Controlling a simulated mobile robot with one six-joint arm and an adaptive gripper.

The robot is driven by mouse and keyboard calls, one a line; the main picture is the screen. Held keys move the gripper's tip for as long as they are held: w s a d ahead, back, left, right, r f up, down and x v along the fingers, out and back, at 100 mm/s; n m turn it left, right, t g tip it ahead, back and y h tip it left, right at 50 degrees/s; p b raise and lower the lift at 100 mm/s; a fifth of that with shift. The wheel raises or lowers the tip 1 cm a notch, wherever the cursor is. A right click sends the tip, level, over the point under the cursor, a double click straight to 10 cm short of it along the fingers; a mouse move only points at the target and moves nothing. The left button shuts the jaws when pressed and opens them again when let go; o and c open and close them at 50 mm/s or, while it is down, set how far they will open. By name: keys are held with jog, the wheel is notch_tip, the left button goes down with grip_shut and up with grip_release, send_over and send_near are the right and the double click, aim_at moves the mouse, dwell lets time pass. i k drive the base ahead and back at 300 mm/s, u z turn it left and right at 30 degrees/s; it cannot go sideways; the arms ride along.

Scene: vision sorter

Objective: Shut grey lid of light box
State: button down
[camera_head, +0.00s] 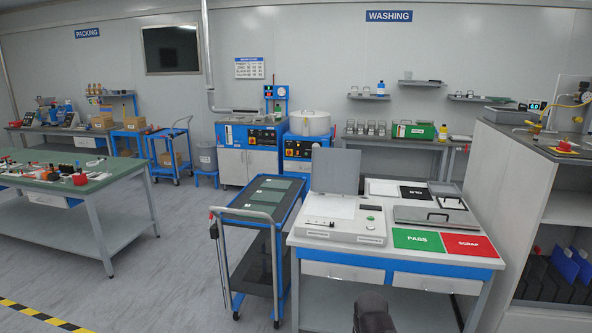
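The light box (345,233) is a low white case on the work table, with a bright white panel (330,206) on top and small controls at its right. Its grey lid (335,171) stands open, raised nearly upright at the back edge of the box. A dark rounded part, probably of my own arm, shows at the bottom edge, in front of the table and well below the box. No gripper fingers can be made out, and nothing of mine touches the lid.
The table holds a green PASS mat (418,240), a red SCRAP mat (469,246) and a grey flat case with a handle (436,217) right of the box. A blue trolley (262,215) stands close at left. A tall cabinet (510,170) is at right. The floor before the trolley is clear.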

aim_at(334, 171)
jog(key=z, duration=0.15)
jog(key=k, duration=0.55)
jog(key=u, duration=1.2)
jog(key=i, duration=2.8)
jog(key=u, duration=0.05)
